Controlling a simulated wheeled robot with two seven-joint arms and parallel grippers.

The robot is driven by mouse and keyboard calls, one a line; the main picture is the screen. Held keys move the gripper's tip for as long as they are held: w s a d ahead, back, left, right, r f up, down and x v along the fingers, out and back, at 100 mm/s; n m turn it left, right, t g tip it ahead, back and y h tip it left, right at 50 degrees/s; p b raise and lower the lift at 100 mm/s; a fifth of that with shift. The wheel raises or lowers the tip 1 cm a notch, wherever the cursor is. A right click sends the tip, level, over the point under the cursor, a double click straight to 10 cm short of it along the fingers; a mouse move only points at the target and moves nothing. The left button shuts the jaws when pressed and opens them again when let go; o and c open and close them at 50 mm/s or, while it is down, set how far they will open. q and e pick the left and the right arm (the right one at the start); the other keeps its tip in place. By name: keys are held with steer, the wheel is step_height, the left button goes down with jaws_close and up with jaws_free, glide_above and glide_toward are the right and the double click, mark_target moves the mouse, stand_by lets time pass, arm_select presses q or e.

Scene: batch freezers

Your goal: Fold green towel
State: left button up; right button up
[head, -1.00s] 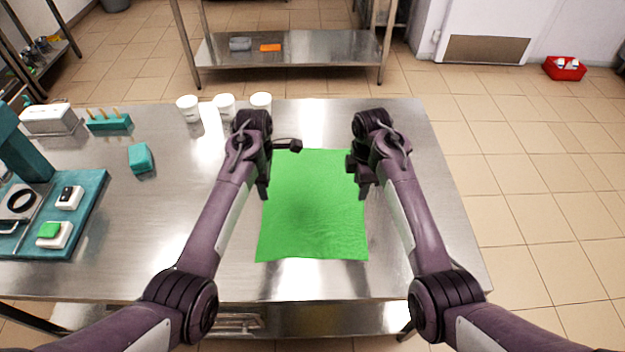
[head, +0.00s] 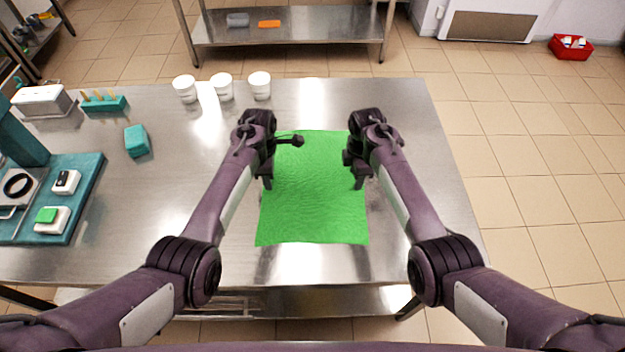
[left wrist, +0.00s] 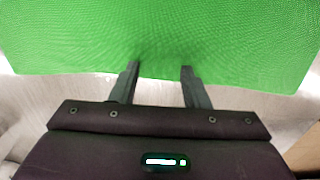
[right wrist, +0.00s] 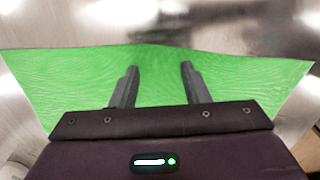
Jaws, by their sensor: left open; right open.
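The green towel (head: 314,205) lies flat and spread out on the steel table, roughly square. My left gripper (head: 267,184) is open at the towel's left edge. In the left wrist view its fingers (left wrist: 160,70) reach just over the edge of the towel (left wrist: 160,35). My right gripper (head: 358,184) is open at the towel's right edge. In the right wrist view its fingers (right wrist: 158,68) point across the towel (right wrist: 60,80). Neither gripper holds cloth. Whether the fingertips touch the towel I cannot tell.
The steel table (head: 180,150) is clear around the towel. White tubs (head: 222,87) stand at the back. A teal block (head: 137,140), a teal holder (head: 104,103) and a teal tray with devices (head: 85,185) are on the left.

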arm_select(q)
steer(key=shift+f, duration=0.25)
arm_select(e)
steer(key=shift+f, duration=0.25)
arm_select(q)
steer(key=shift+r, duration=0.1)
steer(key=shift+c, duration=0.4)
arm_select(e)
steer(key=shift+r, duration=0.1)
steer(key=shift+c, duration=0.4)
arm_select(q)
jaws_close()
arm_select(e)
jaws_close()
arm_select(q)
steer(key=shift+r, duration=0.15)
arm_select(e)
steer(key=shift+r, duration=0.1)
